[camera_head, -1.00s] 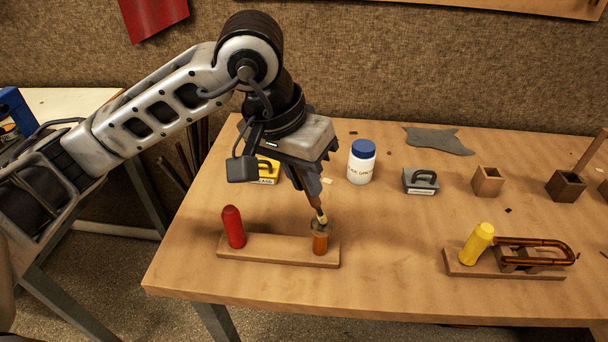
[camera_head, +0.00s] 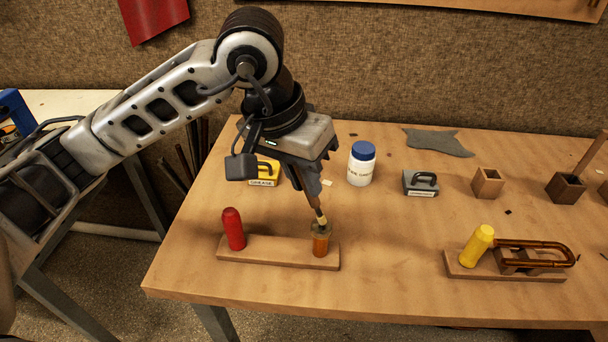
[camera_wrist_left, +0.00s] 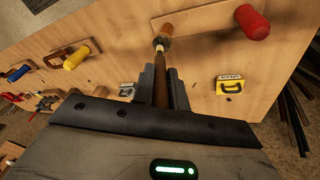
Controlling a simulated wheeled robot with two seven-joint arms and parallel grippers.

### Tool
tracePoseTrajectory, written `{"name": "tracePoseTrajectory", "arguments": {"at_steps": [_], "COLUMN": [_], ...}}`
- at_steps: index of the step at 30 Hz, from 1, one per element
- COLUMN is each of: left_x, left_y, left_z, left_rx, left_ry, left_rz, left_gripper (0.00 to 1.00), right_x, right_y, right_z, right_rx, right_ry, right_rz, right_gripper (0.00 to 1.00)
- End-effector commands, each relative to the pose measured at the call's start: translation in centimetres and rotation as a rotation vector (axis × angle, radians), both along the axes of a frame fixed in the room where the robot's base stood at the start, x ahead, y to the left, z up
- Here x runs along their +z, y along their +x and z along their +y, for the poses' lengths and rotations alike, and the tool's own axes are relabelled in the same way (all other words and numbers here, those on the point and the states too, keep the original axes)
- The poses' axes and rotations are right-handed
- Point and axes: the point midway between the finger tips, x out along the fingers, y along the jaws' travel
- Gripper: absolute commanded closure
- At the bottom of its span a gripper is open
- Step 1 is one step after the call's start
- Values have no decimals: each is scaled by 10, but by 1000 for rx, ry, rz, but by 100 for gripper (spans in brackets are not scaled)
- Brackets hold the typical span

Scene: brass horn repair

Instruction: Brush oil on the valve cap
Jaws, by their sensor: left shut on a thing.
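My left gripper (camera_head: 309,186) is shut on a brush (camera_head: 320,210) with a brown wooden handle. It holds the brush tip-down over the valve cap (camera_head: 321,229), the greyish top of a copper-coloured cylinder (camera_head: 320,245). The brush tip appears to touch the cap. The cylinder stands at the right end of a wooden block (camera_head: 280,256), with a red peg (camera_head: 233,228) at its left end. In the left wrist view the brush handle (camera_wrist_left: 161,85) runs between the fingers towards the cylinder. My right gripper is in no frame.
Behind the gripper are a yellow grease box (camera_head: 266,172), a white bottle with blue lid (camera_head: 362,163) and a grey handled block (camera_head: 420,182). At right are two small wooden boxes (camera_head: 488,182) and a stand with a yellow peg (camera_head: 477,244). The middle of the table is clear.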

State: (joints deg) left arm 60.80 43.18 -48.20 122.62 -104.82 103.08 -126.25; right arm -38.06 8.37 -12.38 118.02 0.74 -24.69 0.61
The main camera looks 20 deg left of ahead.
Motion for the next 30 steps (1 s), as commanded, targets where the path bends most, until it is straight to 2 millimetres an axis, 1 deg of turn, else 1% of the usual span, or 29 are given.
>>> {"name": "tracePoseTrajectory", "arguments": {"at_steps": [1, 3, 10, 18, 24, 30], "left_x": [8, 14, 33, 55, 64, 64], "left_y": [1, 1, 1, 1, 1, 1], "left_z": [0, 0, -1, 0, 0, 0], "left_rx": [1, 1, 1, 1, 0, 0], "left_ry": [-1, -1, -3, -3, -3, -3], "left_rz": [-4, -5, -6, -6, -5, -5], "left_gripper": [100, 100, 100, 100, 100, 100], "right_x": [2, 3, 8, 17, 21, 20], "right_y": [0, 0, 1, 0, -1, -3], "right_z": [-1, -1, -3, -4, -4, -3], "right_rx": [2, 2, 1, 2, 3, 3], "right_ry": [-4, -5, -14, -16, -14, -12], "right_rz": [1, 3, 9, 12, 14, 19], "right_gripper": [82, 82, 82, 82, 82, 82]}}
